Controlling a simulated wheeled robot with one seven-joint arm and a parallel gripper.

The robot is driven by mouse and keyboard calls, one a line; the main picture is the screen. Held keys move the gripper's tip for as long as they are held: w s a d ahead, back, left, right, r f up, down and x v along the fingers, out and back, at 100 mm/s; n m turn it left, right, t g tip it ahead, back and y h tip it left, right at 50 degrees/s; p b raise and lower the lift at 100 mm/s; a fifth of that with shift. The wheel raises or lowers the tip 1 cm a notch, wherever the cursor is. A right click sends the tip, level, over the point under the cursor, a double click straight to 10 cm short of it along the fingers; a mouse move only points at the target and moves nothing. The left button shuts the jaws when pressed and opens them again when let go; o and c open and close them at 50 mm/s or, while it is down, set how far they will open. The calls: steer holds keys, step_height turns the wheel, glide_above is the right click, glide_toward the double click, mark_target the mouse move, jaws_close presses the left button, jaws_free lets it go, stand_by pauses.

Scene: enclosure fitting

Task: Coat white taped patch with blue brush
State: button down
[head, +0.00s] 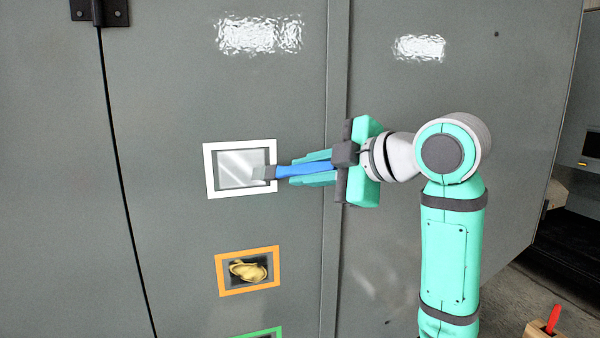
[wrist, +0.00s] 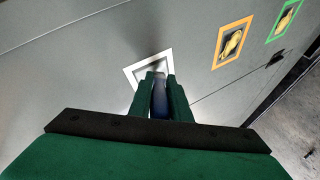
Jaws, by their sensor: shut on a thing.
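The white taped patch (head: 209,169) is a white-framed rectangle on the grey enclosure door in the head view; it also shows in the wrist view (wrist: 134,76). Its inside looks pale and shiny with light streaks. My gripper (head: 284,174) is right of the patch, shut on the blue brush (head: 297,168). The brush points left, and its grey bristle end (head: 263,173) overlaps the right side of the patch. Whether the bristles touch the surface cannot be told. In the wrist view, the gripper fingers (wrist: 159,84) hide the lower part of the patch.
Below is an orange-taped patch (head: 220,275) with a yellowish blob inside, and lower still a green-taped patch (head: 268,332). Two shiny white patches (head: 259,34) (head: 420,48) are higher up. A red-handled tool (head: 553,318) stands in a wooden holder at lower right.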

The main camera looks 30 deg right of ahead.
steer(key=shift+d, duration=1.05)
steer(key=shift+d+r, duration=0.1)
steer(key=shift+r, duration=0.55)
steer(key=w+a+r, duration=0.1)
steer(key=a+r, duration=0.1)
steer(key=a, duration=0.5)
steer(key=shift+w+r, duration=0.15)
steer(key=shift+w, duration=0.15)
stand_by(0.5)
